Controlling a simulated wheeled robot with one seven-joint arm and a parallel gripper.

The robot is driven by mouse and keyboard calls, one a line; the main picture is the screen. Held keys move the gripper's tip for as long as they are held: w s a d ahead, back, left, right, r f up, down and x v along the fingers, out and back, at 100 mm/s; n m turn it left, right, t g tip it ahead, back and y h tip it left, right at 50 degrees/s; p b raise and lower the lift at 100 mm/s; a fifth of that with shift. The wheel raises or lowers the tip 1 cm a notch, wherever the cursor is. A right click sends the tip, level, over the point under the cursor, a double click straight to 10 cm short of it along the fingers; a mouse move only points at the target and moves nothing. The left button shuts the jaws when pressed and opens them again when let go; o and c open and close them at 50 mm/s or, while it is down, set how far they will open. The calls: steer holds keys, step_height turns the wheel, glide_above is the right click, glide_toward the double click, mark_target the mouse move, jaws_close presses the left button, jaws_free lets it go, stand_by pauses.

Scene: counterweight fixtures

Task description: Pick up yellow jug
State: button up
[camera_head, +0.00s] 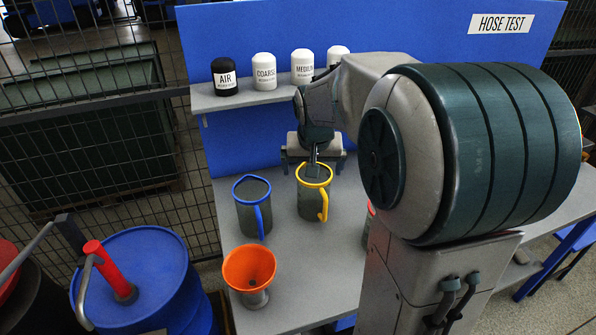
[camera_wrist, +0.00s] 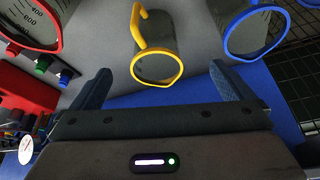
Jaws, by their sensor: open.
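The yellow jug (camera_head: 312,200) is a dark, see-through jug with a yellow rim and a yellow handle at its right. It stands upright on the grey table. My gripper (camera_head: 313,160) is open just behind and above the jug's rim in the head view. In the wrist view the yellow jug (camera_wrist: 156,50) lies ahead, between the lines of the two open fingers of my gripper (camera_wrist: 163,88). Nothing is between the fingers. Part of the jug's far rim is covered by my gripper in the head view.
A blue-rimmed jug (camera_head: 250,208) stands left of the yellow jug, and a red-rimmed jug (camera_wrist: 35,25) stands on its other side. An orange funnel (camera_head: 249,270) sits in front. A shelf (camera_head: 205,100) with several labelled bottles is behind, against a blue panel (camera_head: 230,40).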

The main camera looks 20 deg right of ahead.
steer(key=w+d, duration=0.3)
steer(key=w, duration=0.2)
steer(key=m+p, duration=0.1)
steer(key=p, duration=0.1)
glide_toward(314, 180)
steer(key=shift+s+a+f+p, duration=0.15)
steer(key=shift+f+p, duration=0.2)
steer(key=shift+f, duration=0.55)
steer(key=shift+s+a+f+p, duration=0.15)
steer(key=shift+f+p, duration=0.15)
steer(key=shift+f, duration=0.55)
steer(key=shift+s+f+p, duration=0.15)
steer(key=shift+f+p, duration=0.2)
steer(key=shift+f, duration=0.55)
steer(key=c, duration=1.2)
steer(key=shift+r, duration=0.1)
